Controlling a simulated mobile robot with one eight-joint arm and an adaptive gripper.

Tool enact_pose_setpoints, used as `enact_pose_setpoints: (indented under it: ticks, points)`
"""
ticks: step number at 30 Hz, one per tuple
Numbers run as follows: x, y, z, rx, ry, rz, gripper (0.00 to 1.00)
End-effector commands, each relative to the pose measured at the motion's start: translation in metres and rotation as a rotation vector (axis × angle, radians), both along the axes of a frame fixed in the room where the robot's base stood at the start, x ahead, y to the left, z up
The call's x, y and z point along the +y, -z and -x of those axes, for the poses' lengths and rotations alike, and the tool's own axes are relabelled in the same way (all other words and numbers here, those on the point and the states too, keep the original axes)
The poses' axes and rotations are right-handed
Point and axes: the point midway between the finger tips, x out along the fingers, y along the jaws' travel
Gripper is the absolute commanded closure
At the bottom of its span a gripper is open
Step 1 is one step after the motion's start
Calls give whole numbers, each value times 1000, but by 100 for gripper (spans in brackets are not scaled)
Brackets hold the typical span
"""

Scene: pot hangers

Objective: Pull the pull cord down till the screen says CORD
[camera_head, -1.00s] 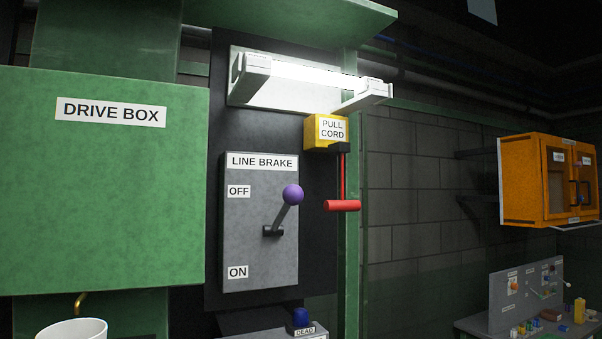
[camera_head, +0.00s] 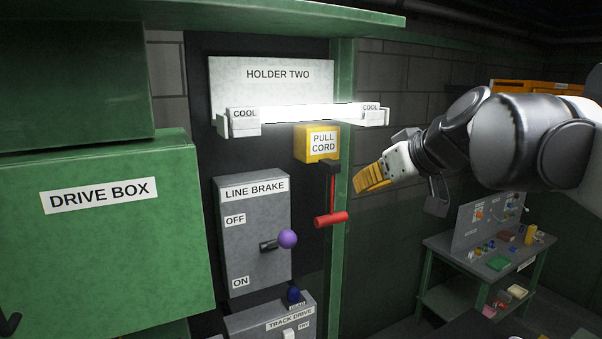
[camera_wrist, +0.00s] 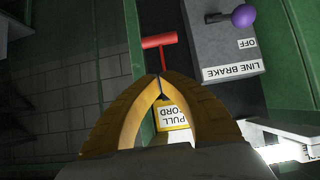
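The pull cord hangs from a yellow box (camera_head: 317,144) labelled PULL CORD. Its red line (camera_head: 331,185) ends in a red cross-bar handle (camera_head: 331,219). My gripper (camera_head: 357,186) has yellow fingers and is to the right of the cord, a little above the handle's height, apart from it in this view. In the wrist view my gripper's fingertips (camera_wrist: 161,75) meet, with nothing seen between them. The red handle (camera_wrist: 159,41) shows just beyond the tips, and the yellow box (camera_wrist: 172,118) shows through the gap behind them. No screen is in view.
A lamp holder (camera_head: 300,115) labelled HOLDER TWO juts out above the box. The line brake panel (camera_head: 252,195) with its purple knob (camera_head: 287,239) is left of the cord. A green post (camera_head: 341,240) stands behind, right of the cord. The drive box (camera_head: 100,230) is far left.

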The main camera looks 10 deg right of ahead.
Motion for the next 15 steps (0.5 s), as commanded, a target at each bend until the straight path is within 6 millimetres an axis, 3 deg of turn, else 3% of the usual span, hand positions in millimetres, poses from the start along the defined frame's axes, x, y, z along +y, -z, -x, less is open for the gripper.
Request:
enact_pose_setpoints:
  ticks: [1,5,15]
  points:
    - [-2,-10,-2,-5,0,1,100]
    - [-1,-10,-9,-11,-3,2,100]
    - [16,24,-57,-10,-6,1,100]
